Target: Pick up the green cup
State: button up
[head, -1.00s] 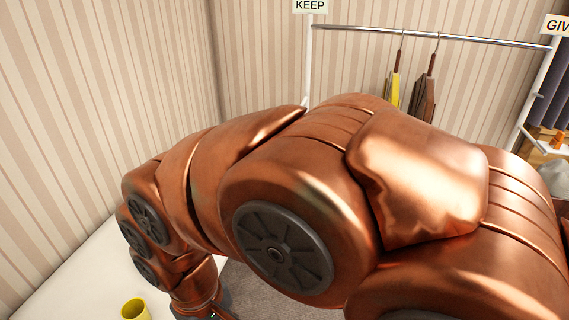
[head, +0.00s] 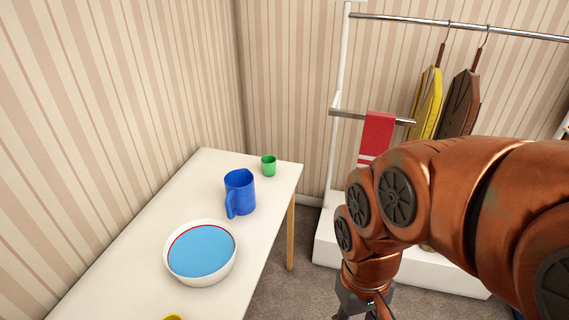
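The green cup (head: 268,167) stands upright near the far right corner of the white table (head: 180,205), behind a blue jug. My gripper (head: 366,312) is at the bottom of the head view, to the right of the table and well apart from the cup. Its fingertips are cut off by the lower edge, so I cannot see whether it is open or shut.
The blue jug (head: 240,193) stands in front of the cup. Nearer is a white bowl (head: 172,270) with a blue inside, and a yellow item (head: 173,317) at the bottom edge. A rack with a red towel (head: 377,138) and hanging yellow and brown pieces stands behind my arm.

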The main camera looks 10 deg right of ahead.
aim_at(269, 166)
jog(key=z, duration=1.65)
jog(key=i, duration=1.25)
jog(key=u, duration=3.65)
